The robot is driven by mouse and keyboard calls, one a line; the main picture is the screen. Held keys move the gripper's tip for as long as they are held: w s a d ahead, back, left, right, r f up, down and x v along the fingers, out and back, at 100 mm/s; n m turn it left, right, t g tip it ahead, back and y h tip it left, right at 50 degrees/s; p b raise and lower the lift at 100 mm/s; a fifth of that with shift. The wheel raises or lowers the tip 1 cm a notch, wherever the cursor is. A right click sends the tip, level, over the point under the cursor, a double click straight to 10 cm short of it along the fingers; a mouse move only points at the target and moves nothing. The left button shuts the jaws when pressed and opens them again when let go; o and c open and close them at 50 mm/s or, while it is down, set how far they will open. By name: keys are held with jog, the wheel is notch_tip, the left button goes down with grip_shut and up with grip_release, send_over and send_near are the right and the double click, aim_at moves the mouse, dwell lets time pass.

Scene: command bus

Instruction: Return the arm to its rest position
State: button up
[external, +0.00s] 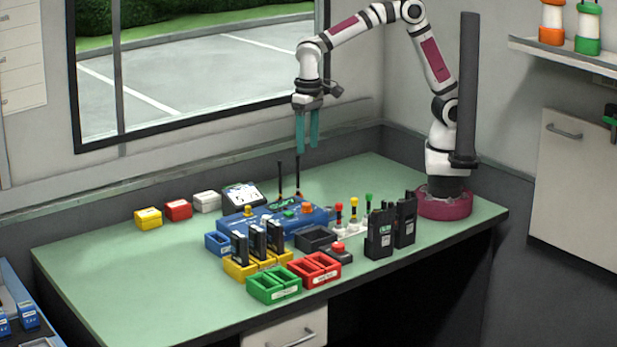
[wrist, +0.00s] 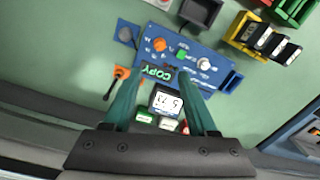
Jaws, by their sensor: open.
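My gripper (external: 307,132) has teal fingers and hangs pointing down, high above the back of the green table (external: 110,245). Its fingers are apart with nothing between them, and it touches nothing. In the wrist view my gripper (wrist: 160,95) spreads over the blue console (wrist: 188,55) and a small display reading about 73.5 (wrist: 167,102). My arm reaches left from its maroon base at the table's right end, with its elbow raised.
The blue console (external: 270,222) carries knobs; thin dark antennas (external: 298,172) rise near it, below my gripper. Black radios (external: 380,233) stand at right. Green (external: 273,285) and red (external: 315,269) trays lie in front. Small boxes (external: 178,210) line the back left. The table's left part is clear.

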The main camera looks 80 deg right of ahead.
jog(key=shift+r, duration=0.1)
dwell(0.3)
jog(key=s+d, duration=0.5)
jog(key=s, duration=0.6)
jog(key=s+d+y, duration=0.1)
jog(key=s+d, duration=0.5)
jog(key=s, duration=0.6)
jog(key=shift+s+d+r, duration=0.15)
jog(key=shift+d+r, duration=0.15)
jog(key=shift+r, duration=0.05)
jog(key=shift+o, duration=0.4)
